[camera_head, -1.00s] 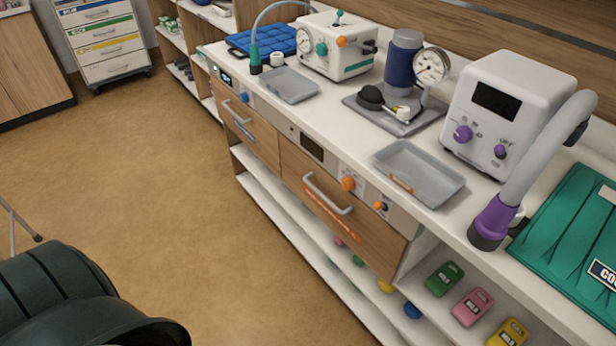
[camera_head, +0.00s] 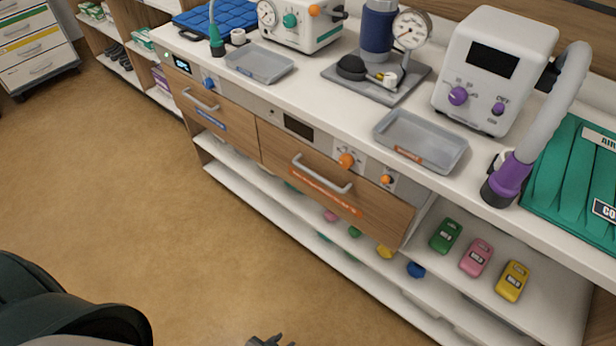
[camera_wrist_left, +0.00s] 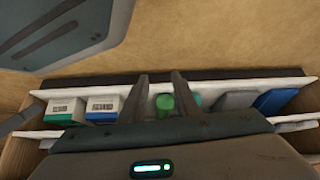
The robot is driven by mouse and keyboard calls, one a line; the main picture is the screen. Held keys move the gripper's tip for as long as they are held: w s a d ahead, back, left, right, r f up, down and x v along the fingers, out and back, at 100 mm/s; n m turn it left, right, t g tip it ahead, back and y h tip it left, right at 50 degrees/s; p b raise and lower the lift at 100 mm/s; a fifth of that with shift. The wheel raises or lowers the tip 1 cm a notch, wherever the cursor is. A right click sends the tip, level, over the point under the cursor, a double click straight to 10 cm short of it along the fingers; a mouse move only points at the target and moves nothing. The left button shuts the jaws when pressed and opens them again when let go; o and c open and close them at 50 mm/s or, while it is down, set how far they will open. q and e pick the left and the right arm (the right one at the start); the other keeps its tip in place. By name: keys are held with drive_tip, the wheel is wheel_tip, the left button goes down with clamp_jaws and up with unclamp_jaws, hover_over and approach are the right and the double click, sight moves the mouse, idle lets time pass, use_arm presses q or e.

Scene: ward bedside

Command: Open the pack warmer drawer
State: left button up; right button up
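Two wooden drawers sit side by side under the counter in the head view. The nearer drawer (camera_head: 300,192) has a grey bar handle (camera_head: 322,176), an orange label and a dark screen above it. The farther drawer (camera_head: 232,128) has a grey handle (camera_head: 200,100), a blue label and a lit display. Both look shut; I cannot read which is the pack warmer. My left gripper (camera_head: 268,341) barely shows at the bottom edge, apart from both drawers. In the left wrist view its two fingers (camera_wrist_left: 160,82) are apart with nothing between them. My right gripper is not in view.
The counter holds grey trays (camera_head: 420,139), a white machine (camera_head: 494,70) with a hose and a green pad (camera_head: 575,185). An open shelf below holds small coloured packs (camera_head: 476,257). The brown floor (camera_head: 110,175) before the drawers is clear.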

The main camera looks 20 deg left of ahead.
use_arm(q)
drive_tip(key=w+a+r+m+t, duration=0.2)
drive_tip(key=w+a+r+m, duration=0.25)
drive_tip(key=w+r, duration=0.35)
drive_tip(key=w+a+r+m+t, duration=0.2)
drive_tip(key=w+a+r+m, duration=0.2)
drive_tip(key=w+a+r, duration=0.45)
drive_tip(key=w+d+r+m+t+h, duration=0.1)
drive_tip(key=r+m, duration=0.4)
drive_tip(key=r, duration=0.8)
drive_tip(key=w+d+r+m+t+h, duration=0.2)
drive_tip(key=r+m, duration=0.4)
drive_tip(key=r, duration=0.7)
drive_tip(key=shift+w+d+t+h, duration=0.3)
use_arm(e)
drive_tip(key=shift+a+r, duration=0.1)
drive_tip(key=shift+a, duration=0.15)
use_arm(q)
drive_tip(key=shift+w+f, duration=0.1)
